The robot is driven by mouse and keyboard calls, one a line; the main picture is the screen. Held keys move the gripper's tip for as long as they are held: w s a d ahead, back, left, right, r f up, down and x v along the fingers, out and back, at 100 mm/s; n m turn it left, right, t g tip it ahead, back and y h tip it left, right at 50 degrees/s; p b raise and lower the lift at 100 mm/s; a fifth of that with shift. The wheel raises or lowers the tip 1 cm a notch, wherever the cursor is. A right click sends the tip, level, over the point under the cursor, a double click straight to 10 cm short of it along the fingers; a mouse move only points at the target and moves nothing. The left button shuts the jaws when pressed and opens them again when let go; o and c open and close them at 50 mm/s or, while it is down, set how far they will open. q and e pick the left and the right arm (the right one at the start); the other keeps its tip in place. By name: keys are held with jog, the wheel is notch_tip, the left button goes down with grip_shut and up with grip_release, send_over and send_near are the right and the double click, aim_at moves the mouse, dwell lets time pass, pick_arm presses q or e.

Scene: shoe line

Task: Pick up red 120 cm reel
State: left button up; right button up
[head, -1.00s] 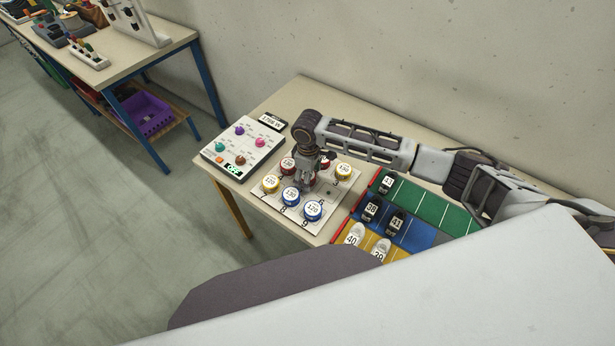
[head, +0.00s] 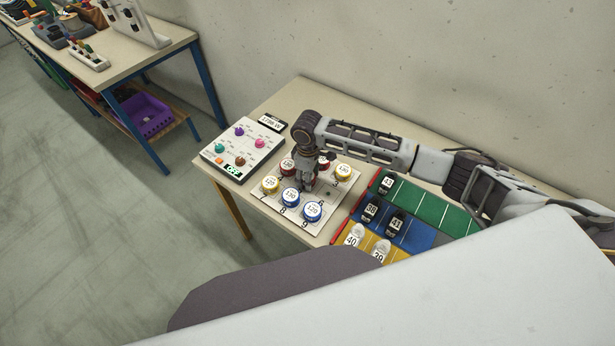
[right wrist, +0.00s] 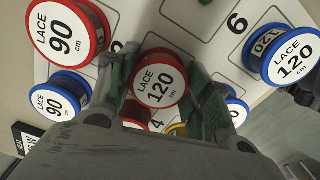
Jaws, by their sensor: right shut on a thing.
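The red 120 cm reel, labelled "LACE 120 cm", shows in the right wrist view (right wrist: 160,80) between the two fingers of my right gripper (right wrist: 165,95). The fingers are shut on its sides. In the head view my right gripper (head: 308,182) points down among the reels on the white mat, and it hides the held reel there. I cannot tell whether the reel is clear of the mat. My left gripper is not in view.
Close around stand a red 90 cm reel (right wrist: 65,32), a blue 90 cm reel (right wrist: 58,100), a blue 120 cm reel (right wrist: 290,55) and yellow reels (head: 270,184). A control box (head: 240,150) lies left; shoes on a coloured mat (head: 428,205) lie right.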

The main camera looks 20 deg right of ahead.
jog(key=shift+r+b, duration=0.35)
jog(key=shift+r, duration=4.65)
